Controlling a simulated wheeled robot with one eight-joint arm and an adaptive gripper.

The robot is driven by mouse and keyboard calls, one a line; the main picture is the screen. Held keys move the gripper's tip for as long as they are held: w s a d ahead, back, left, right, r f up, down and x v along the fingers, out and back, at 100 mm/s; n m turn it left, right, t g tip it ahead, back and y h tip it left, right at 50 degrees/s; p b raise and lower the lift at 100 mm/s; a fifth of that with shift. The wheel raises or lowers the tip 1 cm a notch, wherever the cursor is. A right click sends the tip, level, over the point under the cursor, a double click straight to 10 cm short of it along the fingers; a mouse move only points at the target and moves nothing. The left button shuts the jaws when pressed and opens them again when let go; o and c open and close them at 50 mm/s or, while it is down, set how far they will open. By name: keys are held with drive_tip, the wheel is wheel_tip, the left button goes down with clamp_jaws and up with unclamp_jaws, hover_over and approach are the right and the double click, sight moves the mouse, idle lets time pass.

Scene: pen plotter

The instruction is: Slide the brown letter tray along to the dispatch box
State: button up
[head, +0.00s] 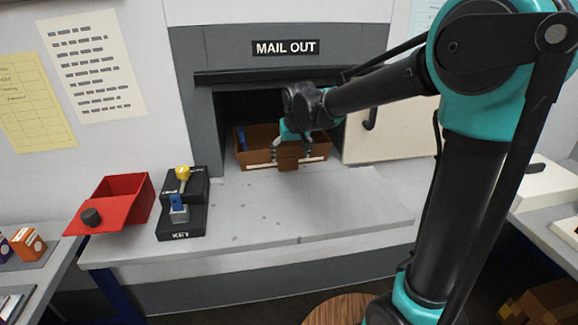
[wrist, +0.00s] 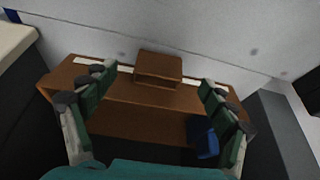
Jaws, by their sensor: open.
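The brown letter tray (head: 255,156) sits in the dark opening under the MAIL OUT sign (head: 286,48), its front edge at the counter. A small brown block (head: 288,164) stands out from the middle of its front and also shows in the wrist view (wrist: 158,68). A blue item (wrist: 203,138) lies inside the tray. My gripper (head: 289,148) is open above the tray's front, its fingers spread on either side of the block, apart from it. In the wrist view the gripper (wrist: 156,80) holds nothing. No thing is clearly marked as the dispatch box.
A cream door panel (head: 395,135) with a black handle stands right of the opening. The grey counter (head: 290,215) in front of the opening is clear.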

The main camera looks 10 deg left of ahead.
sight(289, 166)
drive_tip(key=shift+x, duration=3.15)
drive_tip(key=c, duration=1.7)
